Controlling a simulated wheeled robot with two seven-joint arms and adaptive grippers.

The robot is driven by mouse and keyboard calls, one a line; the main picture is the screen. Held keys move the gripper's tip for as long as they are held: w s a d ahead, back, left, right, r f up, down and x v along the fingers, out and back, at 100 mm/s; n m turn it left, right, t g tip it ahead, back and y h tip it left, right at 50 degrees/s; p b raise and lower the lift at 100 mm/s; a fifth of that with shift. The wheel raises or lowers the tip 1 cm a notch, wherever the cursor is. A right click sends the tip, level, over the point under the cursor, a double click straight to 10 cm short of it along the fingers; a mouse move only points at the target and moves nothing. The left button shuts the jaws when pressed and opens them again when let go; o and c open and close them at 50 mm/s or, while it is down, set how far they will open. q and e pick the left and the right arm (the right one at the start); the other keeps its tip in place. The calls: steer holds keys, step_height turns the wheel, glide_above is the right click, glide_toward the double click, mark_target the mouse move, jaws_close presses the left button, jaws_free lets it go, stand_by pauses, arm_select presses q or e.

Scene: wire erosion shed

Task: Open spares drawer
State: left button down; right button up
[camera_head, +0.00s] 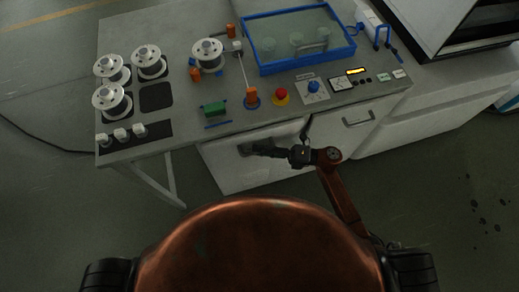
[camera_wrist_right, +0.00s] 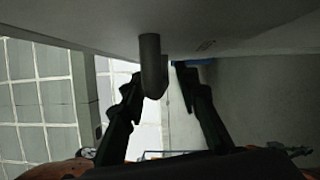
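The bench (camera_head: 225,118) has two pale drawer fronts under its top edge. My right gripper (camera_head: 250,148) is at the left drawer front (camera_head: 232,172) and covers much of its handle. In the right wrist view a grey bar handle (camera_wrist_right: 151,65) stands out from the pale front between the two dark fingers (camera_wrist_right: 158,88). The fingers are apart, the left one closer to the handle; I cannot tell if it touches. The right drawer front has its own handle (camera_head: 358,118). No label naming the spares drawer is readable. My left gripper is not in view.
Several wire spools (camera_head: 150,62), a blue-rimmed tank (camera_head: 300,40) and a red stop button (camera_head: 281,97) stand on the bench. A slanted bench leg (camera_head: 160,182) is left of the drawer.

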steer(key=shift+c, duration=0.7)
jaws_close()
